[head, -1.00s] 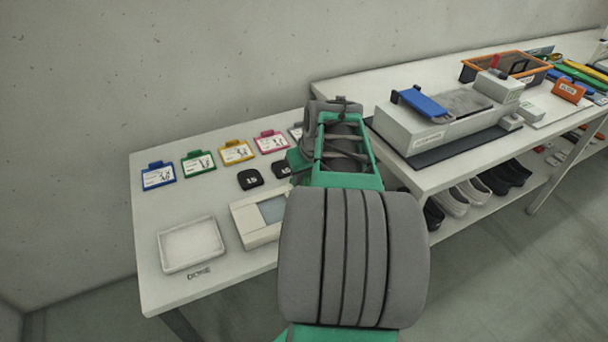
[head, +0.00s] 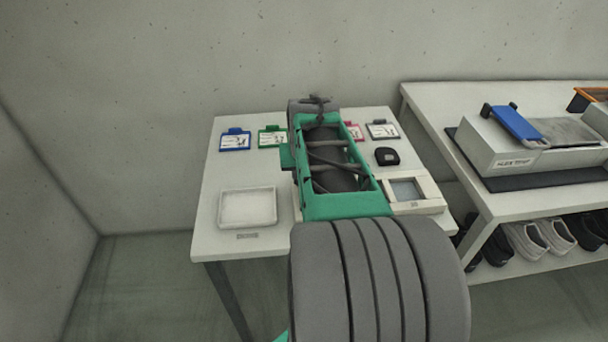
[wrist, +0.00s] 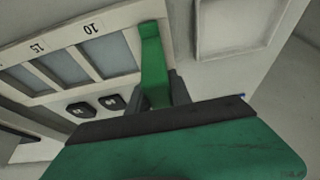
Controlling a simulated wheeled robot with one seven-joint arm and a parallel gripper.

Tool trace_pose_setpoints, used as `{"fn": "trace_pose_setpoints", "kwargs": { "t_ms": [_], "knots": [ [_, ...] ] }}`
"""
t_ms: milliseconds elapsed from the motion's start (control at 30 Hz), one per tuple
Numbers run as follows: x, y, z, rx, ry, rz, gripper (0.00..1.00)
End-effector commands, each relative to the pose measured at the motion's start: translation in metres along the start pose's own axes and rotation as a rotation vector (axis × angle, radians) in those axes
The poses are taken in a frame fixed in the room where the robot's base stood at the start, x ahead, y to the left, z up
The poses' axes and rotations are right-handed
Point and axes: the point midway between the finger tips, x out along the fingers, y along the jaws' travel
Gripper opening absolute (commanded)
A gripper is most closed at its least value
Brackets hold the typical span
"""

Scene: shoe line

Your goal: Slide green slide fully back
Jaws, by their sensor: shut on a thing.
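In the wrist view, a long green slide (wrist: 152,55) lies along the end of a pale panel (wrist: 125,62) with several grey windows, some marked 10 and 15. My gripper (wrist: 163,92) has its dark fingers shut at the slide's near end. How far along its travel the slide is, I cannot tell. In the head view, my green and grey arm covers the gripper and the slide. Part of a pale frame with a grey window (head: 424,205) shows right of the arm.
A white tray (head: 225,221) stands at the table's front left. Blue (head: 235,142) and green (head: 272,139) cards lie at the back. A black block (head: 386,156) sits behind the frame. A second table (head: 425,97) with a blue-topped machine (head: 517,124) stands to the right.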

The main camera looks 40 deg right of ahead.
Motion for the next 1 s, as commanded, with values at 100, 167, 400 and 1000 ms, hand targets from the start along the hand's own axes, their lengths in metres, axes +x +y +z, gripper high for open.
{"fn": "trace_pose_setpoints", "kwargs": {
  "t_ms": [100, 167, 400, 1000],
  "knots": [
    [0.000, -0.002, 0.000, -0.002, -0.001, -0.003, 0.00],
    [0.000, -0.003, 0.000, -0.003, -0.001, -0.004, 0.00],
    [0.000, -0.004, 0.000, -0.007, -0.001, -0.005, 0.38],
    [-0.037, -0.002, -0.002, -0.003, 0.006, -0.003, 0.47]
  ]
}}
